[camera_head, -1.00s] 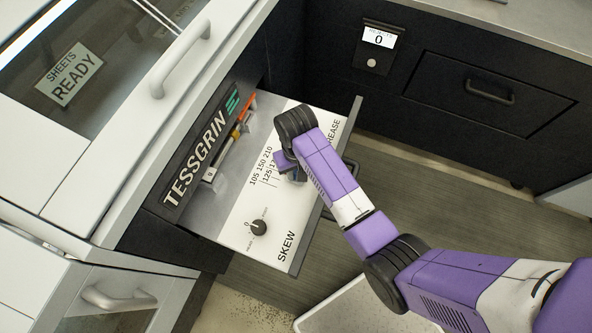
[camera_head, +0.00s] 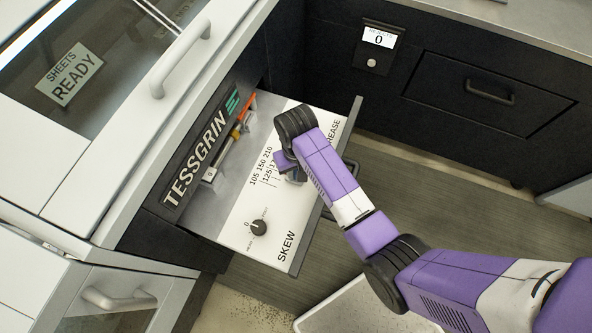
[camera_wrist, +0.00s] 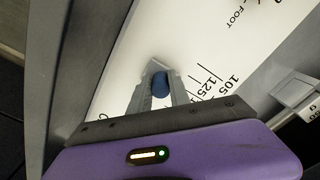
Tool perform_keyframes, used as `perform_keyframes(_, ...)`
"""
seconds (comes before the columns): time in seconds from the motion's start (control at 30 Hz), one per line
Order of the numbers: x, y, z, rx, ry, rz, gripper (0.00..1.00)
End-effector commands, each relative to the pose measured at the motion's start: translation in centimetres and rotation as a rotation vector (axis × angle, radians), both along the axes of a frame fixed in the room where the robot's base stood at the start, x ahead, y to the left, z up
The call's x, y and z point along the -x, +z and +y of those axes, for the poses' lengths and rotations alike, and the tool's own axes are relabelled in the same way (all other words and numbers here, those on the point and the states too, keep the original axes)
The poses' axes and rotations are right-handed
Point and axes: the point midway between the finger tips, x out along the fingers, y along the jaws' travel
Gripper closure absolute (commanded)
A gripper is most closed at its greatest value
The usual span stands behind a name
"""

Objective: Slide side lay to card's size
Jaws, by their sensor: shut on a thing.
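The side lay shows as a blue knob (camera_wrist: 160,84) in the wrist view, on the white scale plate (camera_wrist: 115,75). My gripper (camera_wrist: 160,92) is shut on this blue knob, with a finger on either side of it. Printed marks 105 and 125 lie just right of the fingers in the wrist view. In the head view the scale (camera_head: 262,168) reads 105, 125, 150, 210 and more; my wrist covers part of it and hides the knob and fingertips. The card is not visible to me.
The pulled-out drawer (camera_head: 215,215) holds a black SKEW dial (camera_head: 259,228) and an orange-tipped rod (camera_head: 243,116). A counter display (camera_head: 379,38) reads 0. A cabinet with a handle (camera_head: 490,93) stands behind right. Floor (camera_head: 420,190) is open beyond the drawer.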

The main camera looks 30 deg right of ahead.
Motion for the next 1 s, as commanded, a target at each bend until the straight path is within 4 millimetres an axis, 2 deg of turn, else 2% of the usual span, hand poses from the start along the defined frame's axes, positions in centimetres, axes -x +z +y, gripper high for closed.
perform_keyframes(0.37, -0.1, 0.1, 0.0, 0.000, 0.000, 0.000, 1.00)
perform_keyframes(0.6, -1.6, 0.2, -2.0, 0.000, -0.003, -0.002, 1.00)
perform_keyframes(0.83, -1.6, 0.1, -2.1, 0.000, 0.000, -0.002, 1.00)
perform_keyframes(0.87, -1.6, 0.1, -2.1, 0.000, 0.000, -0.002, 0.75)
perform_keyframes(0.97, -1.6, 0.1, -2.0, 0.000, 0.000, -0.002, 0.56)
perform_keyframes(1.0, -1.6, 0.1, -2.0, 0.000, 0.000, -0.002, 0.55)
